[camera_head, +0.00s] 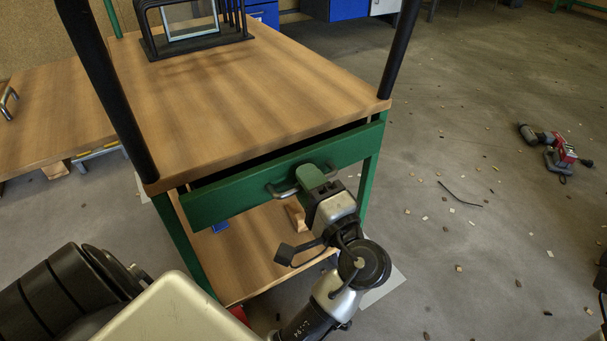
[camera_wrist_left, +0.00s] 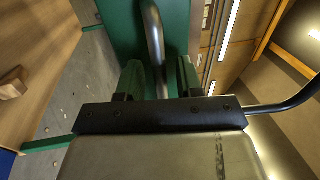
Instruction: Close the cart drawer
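The cart (camera_head: 245,100) has a wooden top and green legs. Its green drawer front (camera_head: 235,194) stands out a little from under the top, with a dark gap above it. A metal handle (camera_head: 285,191) is on the drawer front. My left gripper (camera_head: 303,180) is at the handle. In the left wrist view, the handle bar (camera_wrist_left: 154,40) runs between the two green fingers (camera_wrist_left: 160,78), which are apart with a gap visible beside the bar. The drawer's inside is hidden. My right gripper is not visible.
Black posts (camera_head: 400,48) rise at the cart's front corners. A dark rack with a glass frame (camera_head: 190,22) stands on the top. A lower wooden shelf (camera_head: 245,255) is below the drawer. A red tool (camera_head: 562,153) and small debris lie on the floor at right.

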